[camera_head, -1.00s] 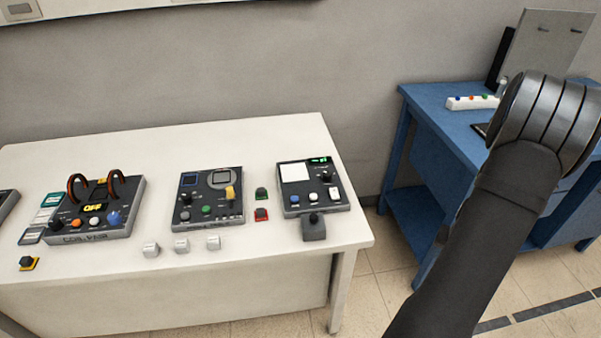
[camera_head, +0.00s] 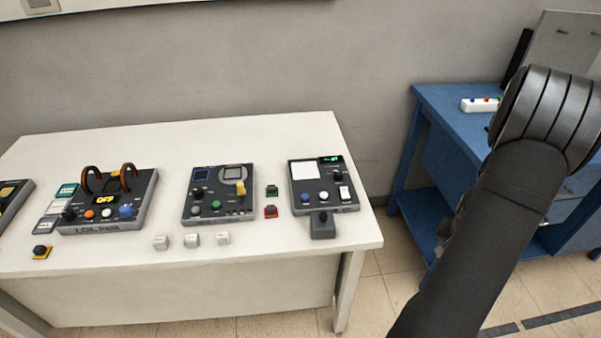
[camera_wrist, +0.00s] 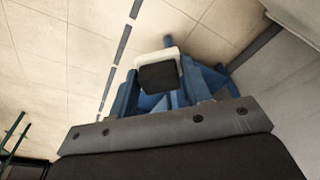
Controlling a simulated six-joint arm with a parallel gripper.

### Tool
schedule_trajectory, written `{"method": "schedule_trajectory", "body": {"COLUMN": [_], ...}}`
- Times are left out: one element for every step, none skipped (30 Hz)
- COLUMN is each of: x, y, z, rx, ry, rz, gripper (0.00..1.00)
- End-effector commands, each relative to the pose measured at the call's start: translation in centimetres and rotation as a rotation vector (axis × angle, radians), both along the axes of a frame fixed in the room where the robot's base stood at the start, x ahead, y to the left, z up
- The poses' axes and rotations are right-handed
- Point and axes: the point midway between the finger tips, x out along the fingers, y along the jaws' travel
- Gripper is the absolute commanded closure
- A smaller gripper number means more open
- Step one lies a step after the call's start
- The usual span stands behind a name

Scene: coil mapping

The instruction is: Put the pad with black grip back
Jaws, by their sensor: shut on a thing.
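In the wrist view a pale, whitish pad (camera_wrist: 172,54) with a black block-shaped grip (camera_wrist: 158,77) sits between blue finger parts. My gripper (camera_wrist: 165,82) is shut on this pad, apparently by its black grip. It holds it clear above the tiled floor. The finger contact is partly hidden. In the head view my dark arm reaches up at the right in front of the blue table (camera_head: 437,103). The fingers and the held pad are hidden there.
The white table (camera_head: 290,128) carries a coil pair box (camera_head: 140,212) reading OFF, a middle panel (camera_head: 203,215), a right panel (camera_head: 322,203), a yellow-based black button (camera_head: 40,252) and three small white cubes, including one (camera_head: 192,240). A white strip (camera_head: 478,105) lies on the blue table.

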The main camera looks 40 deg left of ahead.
Motion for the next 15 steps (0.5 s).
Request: {"method": "schedule_trajectory", "body": {"x": [1.1,1.7,2.5,3.1,3.7,4.4,5.0,5.5,6.1,6.6,7.0,7.6,7.9,8.2,8.5], "y": [0.1,0.1,0.2,0.3,0.4,0.6,0.9,1.2,1.9,2.6,3.4,4.8,5.9,7.1,8.6], "z": [1.5,2.4,3.8,4.9,5.9,7.5,8.6,9.7,11.0,11.9,12.6,13.5,13.9,14.2,14.4], "rx": [0.001,0.002,0.002,0.003,0.002,0.002,0.002,0.001,0.001,0.001,0.000,0.000,0.000,-0.001,-0.001], "ry": [-0.009,-0.008,-0.010,-0.011,-0.010,-0.010,-0.009,-0.009,-0.009,-0.008,-0.007,-0.005,-0.005,-0.003,-0.003], "rz": [-0.020,-0.036,-0.059,-0.076,-0.093,-0.114,-0.128,-0.139,-0.146,-0.148,-0.144,-0.130,-0.114,-0.095,-0.066], "gripper": [0.77,0.77,0.77,0.77,0.77,0.77,0.77,0.77,0.77,0.77,0.77,0.77,0.77,0.77,0.77]}}
